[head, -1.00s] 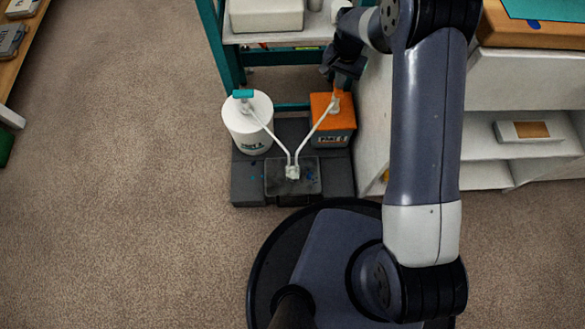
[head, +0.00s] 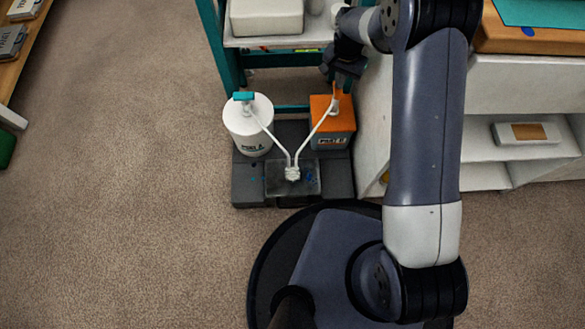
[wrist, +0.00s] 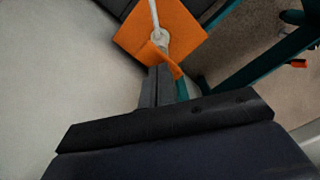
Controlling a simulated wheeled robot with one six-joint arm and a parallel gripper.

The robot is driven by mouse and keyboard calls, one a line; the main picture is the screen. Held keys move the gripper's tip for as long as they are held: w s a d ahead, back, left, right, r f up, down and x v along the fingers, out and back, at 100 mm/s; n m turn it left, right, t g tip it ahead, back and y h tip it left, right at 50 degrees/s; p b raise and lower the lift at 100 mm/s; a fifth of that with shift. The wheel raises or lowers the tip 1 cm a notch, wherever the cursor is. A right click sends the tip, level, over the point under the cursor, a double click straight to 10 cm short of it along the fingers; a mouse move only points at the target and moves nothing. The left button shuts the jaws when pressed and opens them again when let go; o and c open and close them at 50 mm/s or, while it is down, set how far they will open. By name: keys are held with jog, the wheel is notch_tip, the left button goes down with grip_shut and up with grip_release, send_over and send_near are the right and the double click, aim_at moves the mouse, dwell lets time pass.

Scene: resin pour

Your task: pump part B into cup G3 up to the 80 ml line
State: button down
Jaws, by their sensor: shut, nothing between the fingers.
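The part B container (head: 333,139) is an orange box with a dark label, standing on the right of the dark base. Its orange pump head (head: 337,99) is on top, and a white spout runs down to the left. The head also shows in the wrist view (wrist: 157,54). My gripper (head: 341,84) is shut and empty, its fingertips right at the pump head from above; I cannot tell whether they touch. In the wrist view the closed fingers (wrist: 158,82) point at the head. A small whitish shape (head: 292,174) sits under the spout ends; I cannot tell whether it is cup G3. No 80 ml line is readable.
The white part A container (head: 249,130) with a teal pump head (head: 243,96) stands left of part B. A dark tray (head: 308,188) lies in front on the base. A teal-framed rack (head: 233,70) is behind and a white shelf unit (head: 480,120) at right. Open carpet lies left.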

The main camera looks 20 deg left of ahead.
jog(key=shift+f+b, duration=0.7)
jog(key=shift+f, duration=0.5)
jog(key=shift+r, duration=0.1)
dwell(0.4)
jog(key=shift+r+p, duration=0.8)
jog(key=shift+r, duration=0.3)
notch_tip(320, 180, up, 6)
jog(key=p, duration=0.4)
